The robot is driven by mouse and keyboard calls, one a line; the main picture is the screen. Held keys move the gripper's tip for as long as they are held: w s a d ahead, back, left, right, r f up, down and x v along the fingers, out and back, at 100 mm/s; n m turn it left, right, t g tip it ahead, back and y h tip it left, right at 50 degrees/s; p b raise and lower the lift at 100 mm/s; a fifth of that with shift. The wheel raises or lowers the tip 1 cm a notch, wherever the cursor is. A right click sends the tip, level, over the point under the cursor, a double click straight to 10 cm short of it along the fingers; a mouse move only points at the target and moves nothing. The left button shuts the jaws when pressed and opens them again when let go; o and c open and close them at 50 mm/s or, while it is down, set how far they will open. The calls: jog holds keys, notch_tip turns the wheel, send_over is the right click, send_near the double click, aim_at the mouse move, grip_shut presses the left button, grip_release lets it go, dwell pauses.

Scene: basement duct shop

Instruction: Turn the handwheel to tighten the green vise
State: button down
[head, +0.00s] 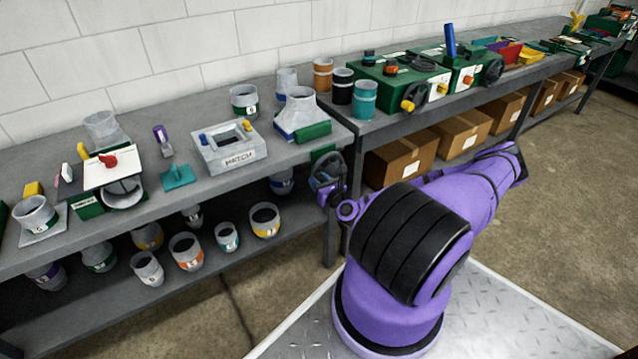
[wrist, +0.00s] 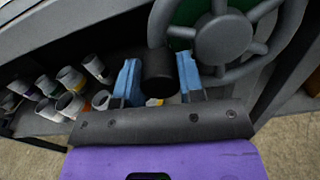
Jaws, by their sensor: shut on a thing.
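The green vise (head: 313,132) is at the right front edge of the near bench, beside a grey duct fitting (head: 297,110). Its dark handwheel (head: 326,168) hangs at the front of the bench edge, and in the wrist view the grey wheel (wrist: 224,40) with spokes fills the upper right. A black cylindrical handle (wrist: 158,75) stands out from the wheel's rim. My gripper (wrist: 158,82) has its two blue fingers on either side of this handle and is shut on it. In the head view my wrist partly hides the wheel, and the fingers are hard to make out.
Several ring collars (head: 186,251) lie on the lower shelf. A bench leg (head: 330,240) stands below the wheel. Cardboard boxes (head: 400,158) sit under the farther bench. The floor at right is clear.

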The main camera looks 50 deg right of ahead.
jog(key=shift+r+m, duration=0.15)
jog(key=shift+m, duration=0.15)
dwell(0.4)
jog(key=c, duration=0.7)
grip_release()
jog(key=shift+c, duration=0.2)
